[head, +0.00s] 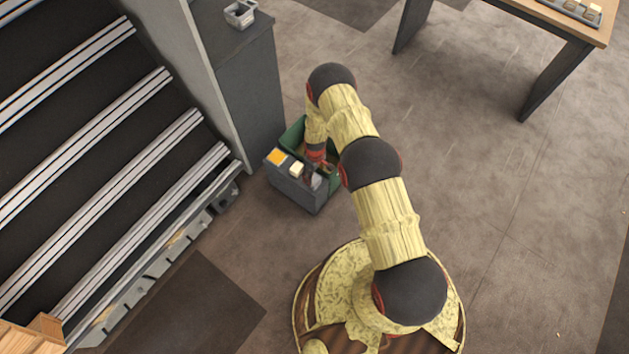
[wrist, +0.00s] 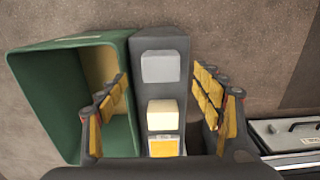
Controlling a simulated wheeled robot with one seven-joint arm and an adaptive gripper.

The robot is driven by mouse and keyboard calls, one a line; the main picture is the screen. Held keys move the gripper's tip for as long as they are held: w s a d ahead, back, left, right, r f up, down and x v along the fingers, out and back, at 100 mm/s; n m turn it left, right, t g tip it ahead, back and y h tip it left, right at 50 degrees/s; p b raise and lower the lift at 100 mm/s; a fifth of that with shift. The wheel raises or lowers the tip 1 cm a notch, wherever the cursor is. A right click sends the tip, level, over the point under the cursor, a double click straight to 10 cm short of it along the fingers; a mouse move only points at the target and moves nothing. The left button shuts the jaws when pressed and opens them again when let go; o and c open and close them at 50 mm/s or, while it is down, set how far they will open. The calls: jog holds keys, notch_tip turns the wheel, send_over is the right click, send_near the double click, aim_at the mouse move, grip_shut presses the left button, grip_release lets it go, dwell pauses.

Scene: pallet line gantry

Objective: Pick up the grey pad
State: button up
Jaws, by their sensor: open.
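The grey pad (wrist: 161,66) lies on top of a narrow dark grey stand (wrist: 172,42), at its far end in the wrist view. In the head view the grey pad (head: 316,182) shows small beside my arm's end. My gripper (wrist: 162,78) is open and empty, with one yellow-padded finger on each side of the stand. The pad lies between the fingertips in the picture, with gaps on both sides. The height of the fingers over the pad is hard to tell. In the head view my arm hides most of the gripper.
A cream block (wrist: 162,113) and an orange-yellow square (wrist: 163,148) sit on the same stand. A green bin (wrist: 40,85) stands against its left side, near my left finger. A tall grey cabinet (head: 245,85) is close by. Open floor (head: 510,200) lies to the right.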

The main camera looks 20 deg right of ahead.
aim_at(315, 179)
notch_tip(315, 179, down, 7)
jog(key=b, duration=0.3)
jog(key=shift+a, duration=0.1)
jog(key=shift+r, duration=0.1)
jog(key=shift+c, duration=0.6)
jog(key=c, duration=1.1)
jog(key=shift+c, duration=0.2)
